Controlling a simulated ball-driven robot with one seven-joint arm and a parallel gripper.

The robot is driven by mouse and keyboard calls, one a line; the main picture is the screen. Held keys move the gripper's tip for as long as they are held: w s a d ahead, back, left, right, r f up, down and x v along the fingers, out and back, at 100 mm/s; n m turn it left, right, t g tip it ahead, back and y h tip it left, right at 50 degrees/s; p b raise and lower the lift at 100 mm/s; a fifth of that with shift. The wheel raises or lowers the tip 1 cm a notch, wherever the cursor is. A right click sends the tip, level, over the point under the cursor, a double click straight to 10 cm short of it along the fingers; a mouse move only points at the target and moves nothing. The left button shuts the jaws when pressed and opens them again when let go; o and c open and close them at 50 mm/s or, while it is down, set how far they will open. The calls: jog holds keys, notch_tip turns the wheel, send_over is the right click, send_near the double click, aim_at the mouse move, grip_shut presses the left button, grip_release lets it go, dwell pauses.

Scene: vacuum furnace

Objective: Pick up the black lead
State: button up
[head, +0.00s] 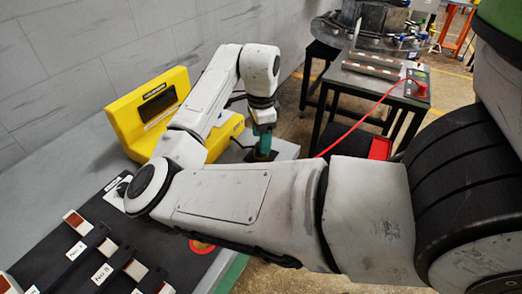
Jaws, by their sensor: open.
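My gripper (262,154) is at the end of my arm, pointing down over the light bench top to the right of the yellow instrument (153,104). It is open; its fingertips are small and dark here, so the gap between them is hard to make out. A thin black cable, probably the black lead (238,143), shows between the yellow instrument and my gripper. Its end near the fingertips is too small and partly hidden, so I cannot tell whether they touch it. My arm covers much of the bench in front.
A dark board (50,262) with labelled blocks lies at the lower left, with a red round knob (203,246) near its right side. A red lead (372,112) hangs from a dark side table (352,82) holding metal bars. A grey wall stands behind the bench.

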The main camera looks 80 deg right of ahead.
aim_at(258, 156)
jog(key=shift+w+f, duration=0.1)
jog(key=shift+f, duration=1.8)
jog(key=shift+c, duration=0.5)
jog(key=c, duration=1.1)
jog(key=shift+r, duration=0.1)
jog(key=shift+c, duration=0.2)
